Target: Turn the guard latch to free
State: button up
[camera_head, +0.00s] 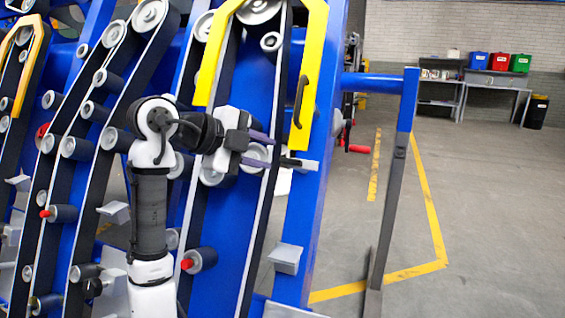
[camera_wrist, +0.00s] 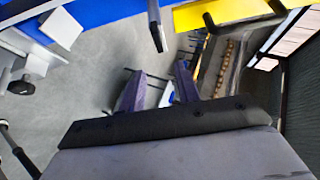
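The yellow guard (camera_head: 310,75) arches over the belts and rollers on the blue frame, with a dark handle (camera_head: 298,102) on its right leg. A small dark bar, which looks like the guard latch (camera_head: 291,162), sits at the foot of that leg beside a grey bracket (camera_head: 308,165). In the wrist view the latch (camera_wrist: 155,25) projects from the blue beam, ahead of the fingertips. My gripper (camera_head: 273,150) is just left of the latch. In the wrist view my gripper (camera_wrist: 159,70) has its purple fingers apart, with nothing seen between them. Contact with the latch cannot be told.
The blue frame beam (camera_head: 318,190) runs down beside the latch. A grey post (camera_head: 390,200) with a blue top stands to the right. Rollers with red ends (camera_head: 200,260) are below my arm. Open floor (camera_head: 480,210) lies right.

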jog(key=v, duration=0.4)
